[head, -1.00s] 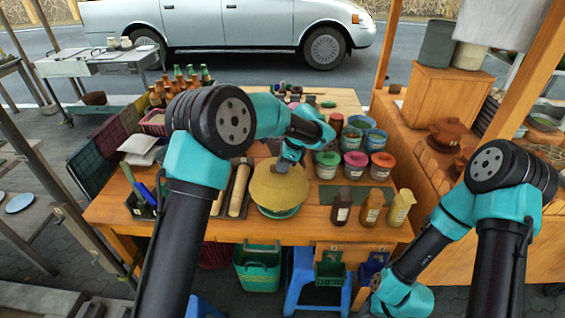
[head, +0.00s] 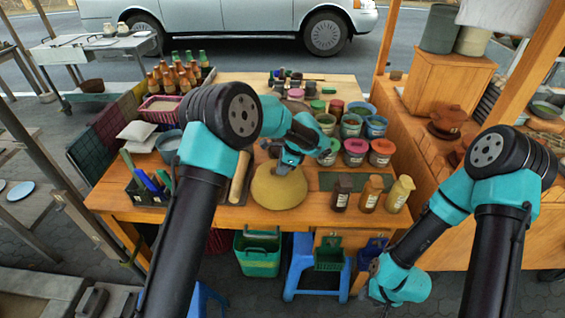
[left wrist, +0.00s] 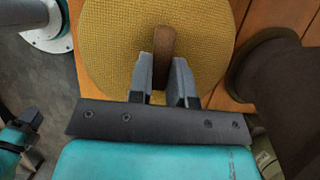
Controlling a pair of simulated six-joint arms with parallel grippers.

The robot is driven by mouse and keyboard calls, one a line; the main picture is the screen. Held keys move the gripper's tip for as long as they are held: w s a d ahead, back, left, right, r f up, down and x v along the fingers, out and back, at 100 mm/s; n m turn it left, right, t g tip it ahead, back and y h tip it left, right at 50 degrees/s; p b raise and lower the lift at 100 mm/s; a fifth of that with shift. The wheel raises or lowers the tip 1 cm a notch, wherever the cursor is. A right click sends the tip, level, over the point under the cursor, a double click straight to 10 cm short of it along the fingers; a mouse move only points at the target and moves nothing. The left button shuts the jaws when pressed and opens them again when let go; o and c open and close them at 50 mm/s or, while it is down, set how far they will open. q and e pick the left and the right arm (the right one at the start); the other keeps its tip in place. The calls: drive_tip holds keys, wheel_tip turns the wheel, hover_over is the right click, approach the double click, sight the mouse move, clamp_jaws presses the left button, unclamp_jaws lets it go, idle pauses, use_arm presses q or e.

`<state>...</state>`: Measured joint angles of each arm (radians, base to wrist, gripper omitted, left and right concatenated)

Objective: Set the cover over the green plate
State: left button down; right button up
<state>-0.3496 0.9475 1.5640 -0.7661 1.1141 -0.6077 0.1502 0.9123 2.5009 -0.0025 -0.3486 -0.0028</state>
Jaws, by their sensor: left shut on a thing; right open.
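The cover (head: 279,192) is a yellow woven dome with a brown wooden handle. It rests near the table's front edge, looking level. My left gripper (head: 284,168) is shut on its handle, which shows between the fingers in the left wrist view (left wrist: 163,62); the woven cover (left wrist: 115,45) fills the top of that view. The green plate is hidden in both current views; the cover sits where its green rim showed before. My right gripper (head: 384,290) is open, low in front of the table at the right, away from the cover; its fingers are hard to make out.
A rolling pin (head: 239,178) lies close left of the cover. Three small bottles (head: 370,194) stand to its right on the front edge, with several paint pots (head: 354,152) behind them. A black caddy (head: 146,193) stands at the left. A bin (head: 257,252) and a blue stool (head: 301,268) are below.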

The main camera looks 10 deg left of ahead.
use_arm(q)
drive_tip(key=shift+f, duration=0.55)
drive_tip(key=c, duration=1)
unclamp_jaws()
drive_tip(key=shift+r, duration=0.15)
drive_tip(key=v, duration=1.7)
drive_tip(key=shift+r, duration=0.15)
